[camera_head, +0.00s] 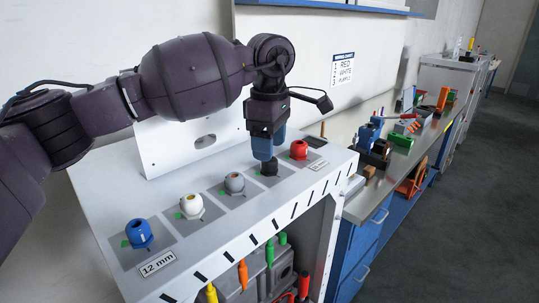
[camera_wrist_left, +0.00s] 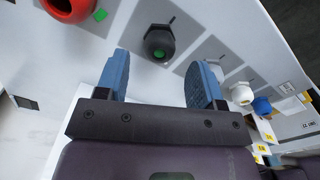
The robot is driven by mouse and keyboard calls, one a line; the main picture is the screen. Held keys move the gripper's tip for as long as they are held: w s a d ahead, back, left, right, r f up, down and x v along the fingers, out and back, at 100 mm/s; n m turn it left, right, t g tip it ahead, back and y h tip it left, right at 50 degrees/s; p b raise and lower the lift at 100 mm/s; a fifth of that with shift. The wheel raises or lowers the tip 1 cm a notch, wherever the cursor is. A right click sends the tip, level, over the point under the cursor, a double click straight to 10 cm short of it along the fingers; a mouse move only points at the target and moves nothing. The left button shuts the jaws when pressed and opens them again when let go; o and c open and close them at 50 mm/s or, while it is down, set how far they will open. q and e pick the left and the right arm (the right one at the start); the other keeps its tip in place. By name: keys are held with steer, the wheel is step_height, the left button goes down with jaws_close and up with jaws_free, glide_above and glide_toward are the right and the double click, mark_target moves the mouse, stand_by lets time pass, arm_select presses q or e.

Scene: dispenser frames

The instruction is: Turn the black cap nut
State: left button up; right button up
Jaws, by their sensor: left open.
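The black cap nut (camera_head: 270,168) stands on the white panel of the dispenser in the head view, second from the right in a row of coloured nuts. My left gripper (camera_head: 265,155) points down just above it and partly hides it. In the left wrist view the black cap nut (camera_wrist_left: 159,42) shows beyond the open blue fingers of my left gripper (camera_wrist_left: 158,80), roughly in line with the gap between them. The fingers look apart from it. A green mark shows at its front. My right gripper is not in view.
A red nut (camera_head: 299,150) stands close to the right of the black one. A grey nut (camera_head: 235,183), a white nut (camera_head: 191,206) and a blue nut (camera_head: 138,233) stand to the left. A cluttered workbench (camera_head: 360,205) lies to the right.

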arm_select(q)
steer(key=shift+f, duration=1.7)
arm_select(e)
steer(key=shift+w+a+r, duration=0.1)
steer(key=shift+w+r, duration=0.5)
arm_select(q)
steer(key=shift+c, duration=0.3)
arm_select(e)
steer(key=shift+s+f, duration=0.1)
arm_select(q)
steer(key=c, duration=0.9)
steer(key=shift+o, duration=0.2)
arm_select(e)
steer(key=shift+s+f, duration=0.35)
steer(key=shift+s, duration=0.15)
